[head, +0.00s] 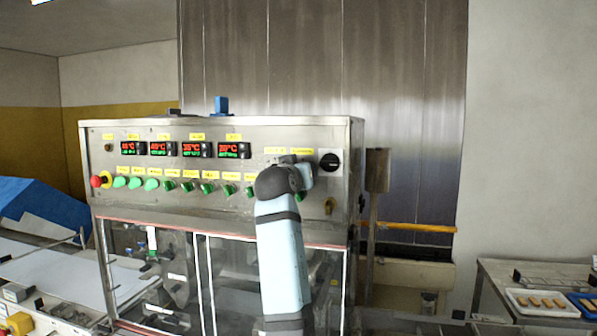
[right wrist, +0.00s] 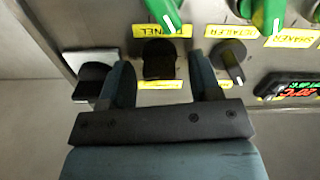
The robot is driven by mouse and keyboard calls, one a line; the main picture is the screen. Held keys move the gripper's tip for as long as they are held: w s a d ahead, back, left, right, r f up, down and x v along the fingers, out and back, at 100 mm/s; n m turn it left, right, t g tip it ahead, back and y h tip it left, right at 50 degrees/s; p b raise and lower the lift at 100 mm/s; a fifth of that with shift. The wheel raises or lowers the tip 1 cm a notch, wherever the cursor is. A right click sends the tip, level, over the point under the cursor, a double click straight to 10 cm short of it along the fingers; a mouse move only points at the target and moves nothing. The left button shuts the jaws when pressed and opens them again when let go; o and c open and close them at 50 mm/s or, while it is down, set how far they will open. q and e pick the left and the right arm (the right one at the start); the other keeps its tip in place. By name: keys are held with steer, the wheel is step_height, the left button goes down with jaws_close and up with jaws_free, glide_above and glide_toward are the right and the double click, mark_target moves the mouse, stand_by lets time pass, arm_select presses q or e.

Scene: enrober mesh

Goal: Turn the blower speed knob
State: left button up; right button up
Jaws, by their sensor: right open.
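The steel control panel (head: 225,135) carries the knobs. In the right wrist view a black knob (right wrist: 159,58) lies between the spread fingers of my right gripper (right wrist: 161,78). Another black knob with a pale pointer line (right wrist: 231,62) is just right of the right finger. Yellow labels by both are partly hidden, so I cannot read which is the blower speed knob. In the head view my right gripper (head: 298,172) is at the panel's right part and hides these knobs. It is open, and I see no grip on a knob. My left gripper is not in view.
A black rotary switch on a pale plate (head: 330,161) is close to the right gripper; it also shows left of the fingers in the wrist view (right wrist: 92,80). Green knobs (head: 207,188), red displays (head: 197,150) and a red emergency button (head: 97,182) are on the panel.

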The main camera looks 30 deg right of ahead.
steer(key=shift+c, duration=1.3)
steer(key=c, duration=0.7)
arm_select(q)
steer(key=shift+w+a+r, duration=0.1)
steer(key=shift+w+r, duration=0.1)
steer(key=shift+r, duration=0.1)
arm_select(e)
steer(key=shift+o, duration=0.2)
